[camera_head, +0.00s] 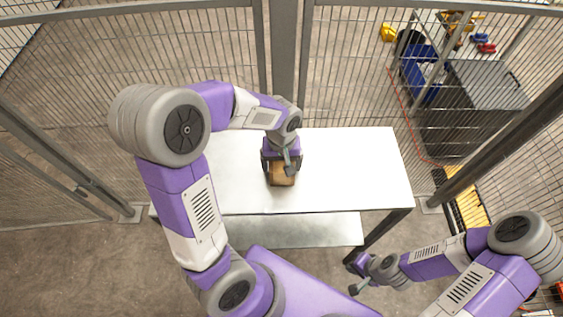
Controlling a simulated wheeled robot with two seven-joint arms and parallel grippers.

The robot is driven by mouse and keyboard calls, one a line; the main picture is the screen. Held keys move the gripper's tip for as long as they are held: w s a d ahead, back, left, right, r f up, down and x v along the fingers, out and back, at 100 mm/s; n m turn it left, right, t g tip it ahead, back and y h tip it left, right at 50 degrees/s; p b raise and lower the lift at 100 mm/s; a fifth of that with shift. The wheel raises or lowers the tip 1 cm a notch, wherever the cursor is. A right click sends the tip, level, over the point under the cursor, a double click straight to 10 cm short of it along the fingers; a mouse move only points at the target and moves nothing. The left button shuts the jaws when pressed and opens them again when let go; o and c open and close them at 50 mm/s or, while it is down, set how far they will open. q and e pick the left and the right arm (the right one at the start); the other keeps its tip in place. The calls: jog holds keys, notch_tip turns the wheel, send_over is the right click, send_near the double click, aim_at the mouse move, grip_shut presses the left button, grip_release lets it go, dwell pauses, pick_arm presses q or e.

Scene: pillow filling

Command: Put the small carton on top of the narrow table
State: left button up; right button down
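The small brown carton (282,178) is at the middle of the white narrow table (350,170), under my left gripper. It appears to rest on the tabletop, but its underside is hard to see. My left gripper (282,164) points down over the carton, with a finger on each side of it. The hand hides the carton's far part, and I cannot tell whether the fingers press on it. My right gripper (354,277) is open and empty, low in front of the table's right end.
The table has a lower shelf (290,230). Wire mesh fencing with a grey post (284,60) stands behind it. Beyond the fence at right are a dark grey box (485,85) and a blue item (420,72). The tabletop's left and right parts are clear.

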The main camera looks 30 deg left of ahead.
pick_arm(q)
jog(key=shift+o, duration=0.8)
jog(key=shift+r, duration=0.15)
jog(key=shift+r, duration=0.3)
notch_tip(320, 180, up, 12)
jog(key=p, duration=0.3)
jog(key=shift+f+p, duration=0.25)
jog(key=shift+p, duration=0.05)
